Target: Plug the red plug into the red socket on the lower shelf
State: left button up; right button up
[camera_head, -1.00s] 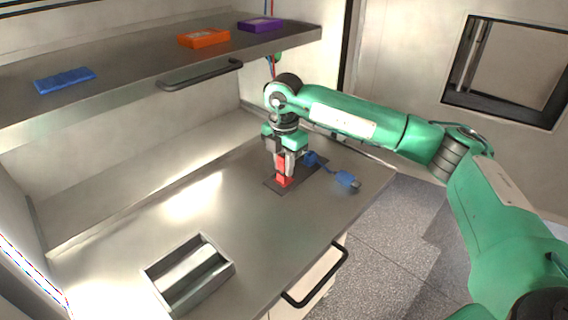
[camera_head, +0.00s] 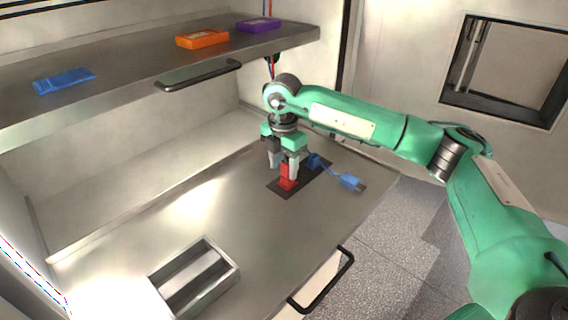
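The red socket (camera_head: 288,184) stands on a dark mat on the lower shelf (camera_head: 130,215). The red plug (camera_head: 286,170) is directly on top of it, upright. They show as one red block, and I cannot tell how deep the plug sits. My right gripper (camera_head: 283,164) points down over the red plug. Its pale fingers are spread apart, one left of the plug and one in front of its right side, partly hiding it. My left gripper is out of view.
A blue socket (camera_head: 314,161) and a blue plug (camera_head: 350,182) with a cable lie to the right. A metal tray (camera_head: 193,277) stands at the front. The upper shelf holds blue (camera_head: 64,81), orange (camera_head: 202,38) and purple (camera_head: 258,25) boxes. The lower shelf's left is clear.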

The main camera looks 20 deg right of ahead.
jog(key=shift+s+a+f, duration=0.1)
jog(key=shift+f, duration=0.3)
jog(key=shift+r+p, duration=0.5)
jog(key=shift+r, duration=0.05)
jog(key=r+p, duration=0.2)
jog(key=p, duration=0.1)
jog(key=shift+w+r, duration=0.1)
jog(key=shift+w, duration=0.2)
jog(key=s+d+r+m, duration=0.2)
jog(key=s+r, duration=0.4)
jog(key=r, duration=0.1)
jog(key=s+d+r+m, duration=0.2)
jog(key=s+d+r, duration=0.1)
jog(key=s+r, duration=0.3)
notch_tip(320, 180, up, 2)
jog(key=shift+s+r, duration=0.2)
jog(key=shift+s, duration=0.05)
jog(key=shift+d, duration=0.1)
